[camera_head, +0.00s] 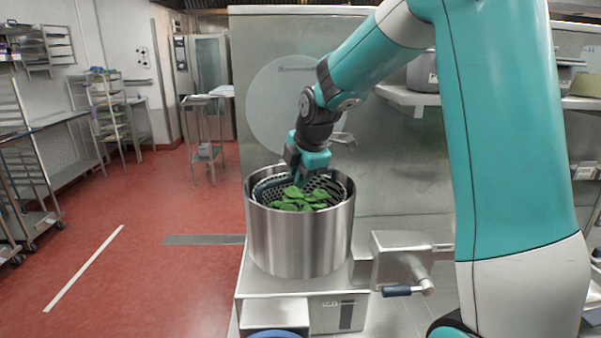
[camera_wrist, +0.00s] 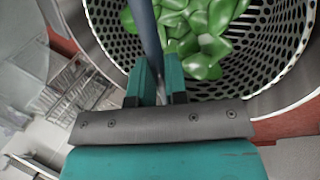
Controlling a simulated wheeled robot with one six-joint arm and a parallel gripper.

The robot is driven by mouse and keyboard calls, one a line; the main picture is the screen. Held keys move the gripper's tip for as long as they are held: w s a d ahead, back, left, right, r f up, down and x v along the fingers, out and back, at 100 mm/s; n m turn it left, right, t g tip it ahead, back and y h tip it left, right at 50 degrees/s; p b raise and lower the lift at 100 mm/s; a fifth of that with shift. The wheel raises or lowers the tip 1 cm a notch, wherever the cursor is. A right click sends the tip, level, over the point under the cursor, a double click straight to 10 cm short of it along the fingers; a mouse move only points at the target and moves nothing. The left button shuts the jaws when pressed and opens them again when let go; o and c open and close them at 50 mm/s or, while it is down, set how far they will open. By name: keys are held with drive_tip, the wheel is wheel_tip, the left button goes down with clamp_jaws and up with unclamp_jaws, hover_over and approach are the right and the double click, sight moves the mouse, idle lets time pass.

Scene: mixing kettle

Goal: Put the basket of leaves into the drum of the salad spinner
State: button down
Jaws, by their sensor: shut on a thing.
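The basket (camera_head: 328,186) is dark and perforated, with green leaves (camera_head: 297,200) in it. It sits inside the steel drum (camera_head: 300,240) of the salad spinner, its rim about level with the drum's rim and slightly tilted. In the wrist view the perforated basket (camera_wrist: 270,70) fills the upper right, with leaves (camera_wrist: 205,40) inside. My gripper (camera_head: 300,176) is over the drum's opening. In the wrist view its fingers (camera_wrist: 157,88) are shut on the basket's grey bar-like handle (camera_wrist: 147,30). The basket's bottom is hidden in the drum.
The spinner stands on a steel base (camera_head: 335,305) with a boxy unit and dark-handled lever (camera_head: 400,290) at its right. A steel panel (camera_head: 395,170) rises behind. Open red floor (camera_head: 150,270) lies to the left.

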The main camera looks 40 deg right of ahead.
drive_tip(key=shift+f+b, duration=0.55)
drive_tip(key=shift+f, duration=0.65)
drive_tip(key=c, duration=0.6)
unclamp_jaws()
drive_tip(key=p+v, duration=0.4)
drive_tip(key=v, duration=0.3)
idle(0.6)
